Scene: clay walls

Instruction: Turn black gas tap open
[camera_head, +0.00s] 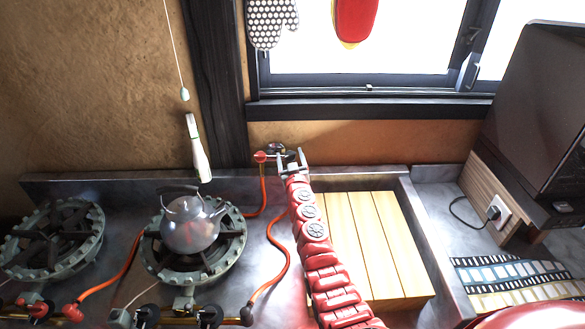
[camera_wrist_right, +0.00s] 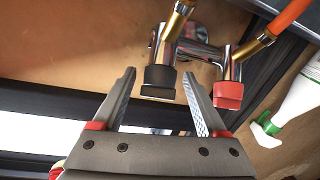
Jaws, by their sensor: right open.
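The black gas tap (camera_wrist_right: 159,82) sits on a chrome and brass pipe fitting at the wall. A red tap (camera_wrist_right: 228,95) is beside it on the same fitting and also shows in the head view (camera_head: 260,156). My right gripper (camera_head: 290,162) is stretched out to the fitting at the back of the counter. In the right wrist view its two fingers (camera_wrist_right: 158,76) are apart, with the black tap between their tips in the picture. I see no grip on it, and contact cannot be told. My left gripper is not in view.
A kettle (camera_head: 191,226) stands on a burner left of my right arm. Orange hoses (camera_head: 263,195) run near the fitting. A white bottle (camera_head: 198,150) is left of the tap. A wooden board (camera_head: 375,240) lies right of my arm, below the window.

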